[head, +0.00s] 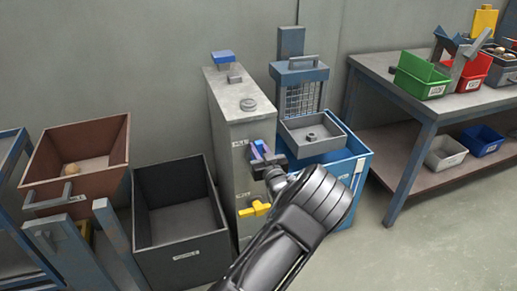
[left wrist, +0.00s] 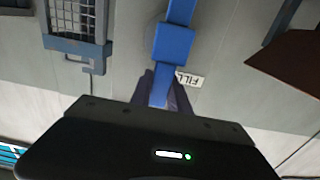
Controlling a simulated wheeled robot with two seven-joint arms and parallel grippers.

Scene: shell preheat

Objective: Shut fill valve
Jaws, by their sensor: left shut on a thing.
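The fill valve's blue handle (head: 259,146) is on the front of the tall grey cabinet (head: 228,119). It also shows in the left wrist view as a blue bar with a square block (left wrist: 173,44), and a FILL label (left wrist: 190,79) is beside it. My left gripper (head: 265,160) is at the cabinet front, shut on the blue handle. In the left wrist view its fingers (left wrist: 164,92) are on both sides of the bar's end and partly hide it. My right gripper is not in view.
A yellow valve handle (head: 255,209) sits lower on the cabinet. A dark open bin (head: 183,246) stands to the left, with a brown bin (head: 100,137) beyond. A blue-grey unit with a tray (head: 312,150) stands close on the right. A workbench (head: 380,82) is further right.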

